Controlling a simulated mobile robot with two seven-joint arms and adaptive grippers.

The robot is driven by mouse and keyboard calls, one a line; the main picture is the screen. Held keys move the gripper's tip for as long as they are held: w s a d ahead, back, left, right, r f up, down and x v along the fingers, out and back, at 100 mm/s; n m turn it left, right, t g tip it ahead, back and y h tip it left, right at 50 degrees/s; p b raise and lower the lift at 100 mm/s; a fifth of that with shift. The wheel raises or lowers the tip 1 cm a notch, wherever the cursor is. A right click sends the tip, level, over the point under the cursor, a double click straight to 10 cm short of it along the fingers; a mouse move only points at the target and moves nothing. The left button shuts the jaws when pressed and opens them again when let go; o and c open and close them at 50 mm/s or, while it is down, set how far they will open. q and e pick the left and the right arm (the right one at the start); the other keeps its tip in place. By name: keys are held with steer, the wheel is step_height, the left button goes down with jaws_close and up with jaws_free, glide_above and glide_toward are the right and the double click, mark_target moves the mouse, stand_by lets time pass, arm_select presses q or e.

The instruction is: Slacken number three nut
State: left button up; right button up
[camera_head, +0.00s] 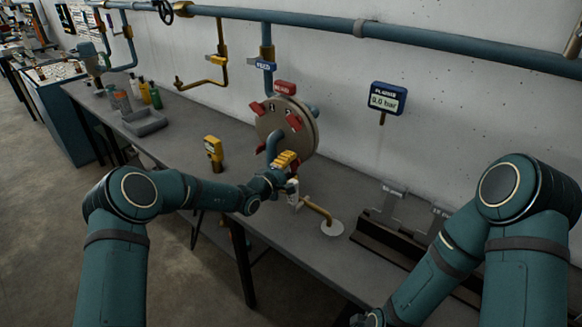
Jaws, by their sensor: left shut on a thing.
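A round grey-brown flange cover (268,122) faces me on the condenser at the wall, with red pieces around its face and small number marks near the top. One red piece (295,122) shows at the right and another (257,108) at the upper left. I cannot tell which is number three; the lower right of the cover is partly hidden. My left gripper (287,172) is shut on a yellow tool (287,159) at the cover's lower edge. Whether the tool touches a nut is too small to tell.
A yellow-and-dark device (213,148) stands on the grey bench (180,130). A blue gauge reading 0.0 bar (387,98) is on the wall. A brass pipe (317,210) rises from a white disc (332,228). A grey tray (144,122) and bottles stand left.

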arm_select(q)
steer(key=o, duration=1.2)
steer(key=shift+a, duration=0.1)
steer(key=v, duration=1.2)
